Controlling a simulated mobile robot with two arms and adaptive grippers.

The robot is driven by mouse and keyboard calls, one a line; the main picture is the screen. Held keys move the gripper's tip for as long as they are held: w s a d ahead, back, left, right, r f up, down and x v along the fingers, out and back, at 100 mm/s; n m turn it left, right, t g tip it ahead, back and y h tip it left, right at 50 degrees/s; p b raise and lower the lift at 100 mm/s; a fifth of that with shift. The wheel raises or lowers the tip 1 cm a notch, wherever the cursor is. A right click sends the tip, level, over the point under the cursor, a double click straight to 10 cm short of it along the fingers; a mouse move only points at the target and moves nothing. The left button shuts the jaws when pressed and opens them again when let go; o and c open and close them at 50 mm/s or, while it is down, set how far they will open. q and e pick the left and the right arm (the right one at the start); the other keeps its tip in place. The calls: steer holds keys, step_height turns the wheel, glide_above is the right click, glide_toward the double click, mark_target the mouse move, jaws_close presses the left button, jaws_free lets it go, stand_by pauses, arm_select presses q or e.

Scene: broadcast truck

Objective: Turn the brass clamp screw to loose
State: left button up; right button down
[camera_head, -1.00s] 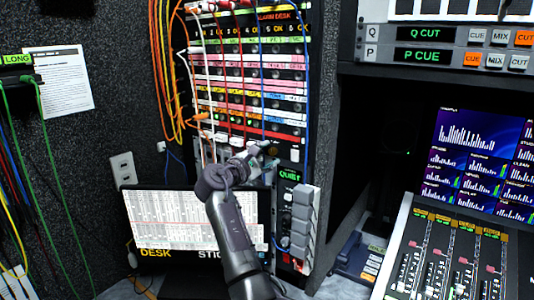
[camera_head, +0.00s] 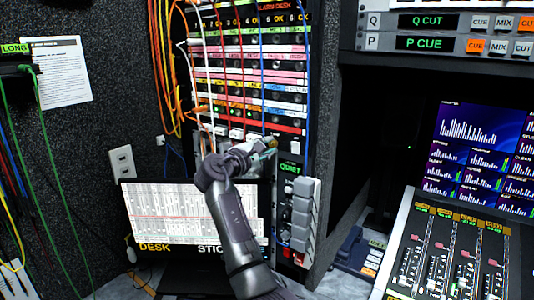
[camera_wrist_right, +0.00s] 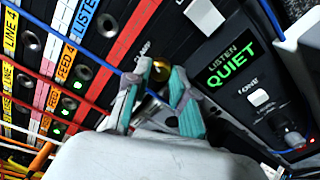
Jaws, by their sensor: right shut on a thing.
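The brass clamp screw (camera_wrist_right: 161,70) shows in the right wrist view as a small round golden knob on the black panel, near a label reading "CLAMP". My right gripper (camera_wrist_right: 160,82) has its teal-padded fingers on either side of it and is shut on it. In the head view my right gripper (camera_head: 266,149) is at the lower part of the patch rack, just left of the "QUIET" display, and the screw cannot be made out there. Which way the screw is turned cannot be read. My left gripper is not in view.
Patch cords (camera_head: 227,75) hang down the rack above my right gripper. The lit "QUIET" display (camera_wrist_right: 231,64) is close to its right. A monitor (camera_head: 160,211) stands below and behind my right arm. A mixing console (camera_head: 455,255) is at the right.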

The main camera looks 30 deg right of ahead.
steer(key=shift+f, duration=0.1)
steer(key=c, duration=1)
jaws_free()
steer(key=v, duration=1.2)
